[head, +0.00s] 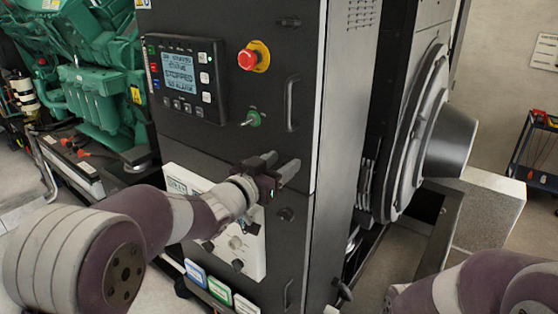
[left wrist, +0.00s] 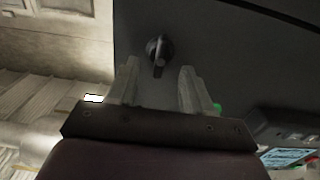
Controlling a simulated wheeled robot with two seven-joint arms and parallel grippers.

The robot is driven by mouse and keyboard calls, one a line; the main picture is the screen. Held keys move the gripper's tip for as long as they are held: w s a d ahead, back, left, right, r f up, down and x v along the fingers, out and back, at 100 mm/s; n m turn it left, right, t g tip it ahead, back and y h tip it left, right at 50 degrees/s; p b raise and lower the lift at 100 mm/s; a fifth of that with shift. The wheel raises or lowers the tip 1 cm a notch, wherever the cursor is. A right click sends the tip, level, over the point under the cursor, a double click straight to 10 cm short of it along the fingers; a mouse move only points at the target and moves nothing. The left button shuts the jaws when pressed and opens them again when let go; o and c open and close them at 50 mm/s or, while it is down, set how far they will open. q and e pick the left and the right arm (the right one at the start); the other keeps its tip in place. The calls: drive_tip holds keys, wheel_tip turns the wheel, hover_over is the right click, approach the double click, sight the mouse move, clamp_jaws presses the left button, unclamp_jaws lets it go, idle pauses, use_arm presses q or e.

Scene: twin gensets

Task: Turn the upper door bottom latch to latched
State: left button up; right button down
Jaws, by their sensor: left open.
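In the head view this latch is hidden behind my left gripper (head: 279,166), which is in front of the door's lower right part. The left gripper (left wrist: 159,78) is open, its fingers to either side of the latch in the wrist picture and apparently short of it. My right gripper is out of view.
Another dark latch (head: 286,214) sits on the lower door, below the seam. A vertical handle (head: 291,103) stands out from the upper door above my gripper. A green engine (head: 95,85) is behind left.

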use_arm(q)
drive_tip(key=shift+d, duration=0.2)
drive_tip(key=c, duration=0.5)
clamp_jaws()
drive_tip(key=shift+s+a, duration=0.1)
